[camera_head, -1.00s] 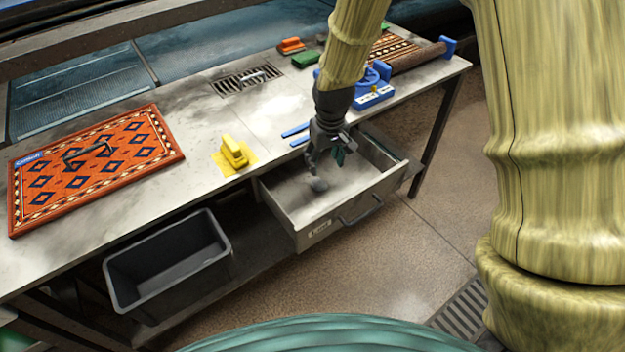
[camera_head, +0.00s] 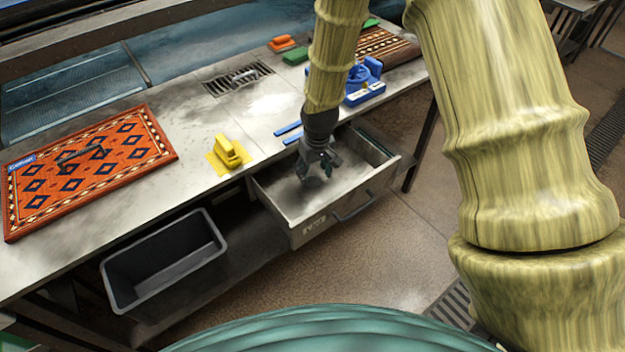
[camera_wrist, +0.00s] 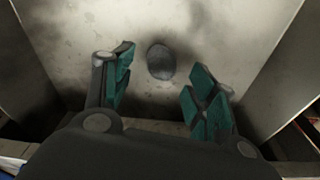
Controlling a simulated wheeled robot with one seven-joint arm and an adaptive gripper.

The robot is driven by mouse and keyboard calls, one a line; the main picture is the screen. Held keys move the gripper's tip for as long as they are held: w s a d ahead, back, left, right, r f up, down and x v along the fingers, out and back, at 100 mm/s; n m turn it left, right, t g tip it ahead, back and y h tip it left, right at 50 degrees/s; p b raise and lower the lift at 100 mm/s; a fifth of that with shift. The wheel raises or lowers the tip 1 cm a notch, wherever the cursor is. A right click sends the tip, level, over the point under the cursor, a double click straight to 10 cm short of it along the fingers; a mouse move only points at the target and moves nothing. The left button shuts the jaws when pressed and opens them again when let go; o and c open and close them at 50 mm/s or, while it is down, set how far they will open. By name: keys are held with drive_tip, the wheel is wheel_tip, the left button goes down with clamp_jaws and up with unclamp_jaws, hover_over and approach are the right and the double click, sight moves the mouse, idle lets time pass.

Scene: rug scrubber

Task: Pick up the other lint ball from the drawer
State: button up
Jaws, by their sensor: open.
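A dark grey lint ball (camera_wrist: 161,61) lies on the drawer floor in the wrist view, ahead of my fingertips and between their lines. My gripper (camera_wrist: 158,85) is open, with teal pads on both fingers and nothing between them. In the head view my gripper (camera_head: 318,172) points down into the open drawer (camera_head: 290,222), and the ball is hidden there. The drawer also shows in the wrist view (camera_wrist: 225,35), its pale floor smudged with dark patches.
The steel table holds an orange patterned rug (camera_head: 85,165), a yellow brush (camera_head: 228,152), blue strips (camera_head: 288,130) and a blue device (camera_head: 364,88). A dark grey bin (camera_head: 165,262) stands left of the drawer. The drawer walls rise close around my gripper.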

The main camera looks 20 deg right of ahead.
sight(313, 178)
drive_tip(key=shift+w+a+f+p, duration=0.1)
drive_tip(key=shift+f+p, duration=0.1)
drive_tip(key=shift+f, duration=0.7)
drive_tip(key=shift+w+f+p, duration=0.1)
drive_tip(key=shift+f+p, duration=0.05)
drive_tip(key=shift+f, duration=0.7)
drive_tip(key=c, duration=0.8)
